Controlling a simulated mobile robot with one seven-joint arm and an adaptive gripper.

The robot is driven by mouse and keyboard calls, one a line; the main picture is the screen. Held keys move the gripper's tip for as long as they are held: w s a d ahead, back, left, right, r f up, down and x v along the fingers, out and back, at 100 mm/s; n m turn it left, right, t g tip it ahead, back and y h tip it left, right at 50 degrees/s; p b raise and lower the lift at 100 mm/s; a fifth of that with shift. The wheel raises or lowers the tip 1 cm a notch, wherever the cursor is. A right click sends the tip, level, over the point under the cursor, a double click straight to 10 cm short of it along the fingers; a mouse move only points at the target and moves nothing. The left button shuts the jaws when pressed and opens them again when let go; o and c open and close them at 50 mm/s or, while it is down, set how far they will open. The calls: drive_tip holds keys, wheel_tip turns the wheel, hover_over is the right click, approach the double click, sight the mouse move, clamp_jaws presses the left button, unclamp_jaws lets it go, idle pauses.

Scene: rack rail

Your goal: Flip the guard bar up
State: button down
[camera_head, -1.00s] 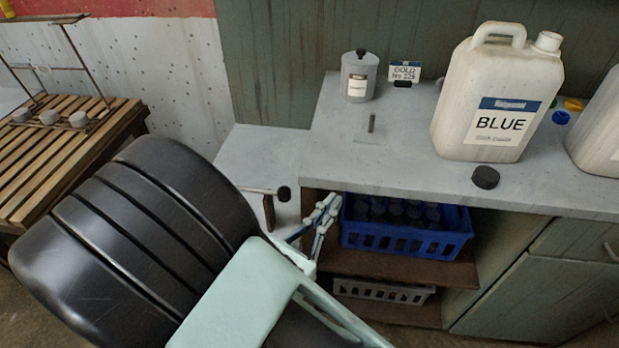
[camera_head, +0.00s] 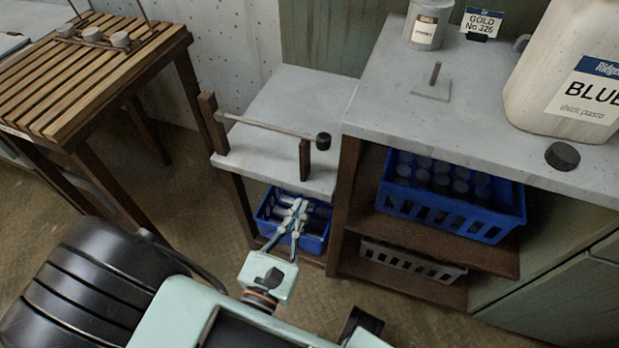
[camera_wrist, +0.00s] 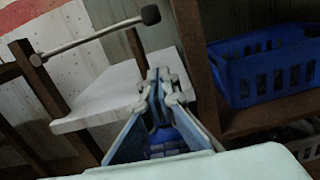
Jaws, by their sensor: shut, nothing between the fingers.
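The guard bar (camera_head: 268,126) is a thin metal rod with a black knob (camera_head: 323,141) at its right end. It lies roughly level across the front of a low grey shelf, between a brown post (camera_head: 213,122) at the left and a shorter brown post (camera_head: 305,159) at the right. The wrist view shows the bar (camera_wrist: 93,34) above and left of my fingers, its knob (camera_wrist: 150,14) near the top. My gripper (camera_head: 294,207) is shut and empty, in front of and below the shelf, apart from the bar. It also shows in the wrist view (camera_wrist: 160,80).
A blue crate (camera_head: 314,243) stands under the low shelf (camera_head: 262,163), behind my fingers. Another blue crate of bottles (camera_head: 455,215) sits in the cabinet at the right, above a grey basket (camera_head: 412,262). A slatted table (camera_head: 92,66) stands left. A white jug (camera_head: 545,90) is on the counter.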

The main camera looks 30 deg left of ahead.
drive_tip(key=w+a+r+b, duration=0.2)
drive_tip(key=w+r, duration=0.2)
drive_tip(key=w, duration=0.6)
drive_tip(key=shift+r, duration=0.2)
drive_tip(key=shift+r, duration=0.15)
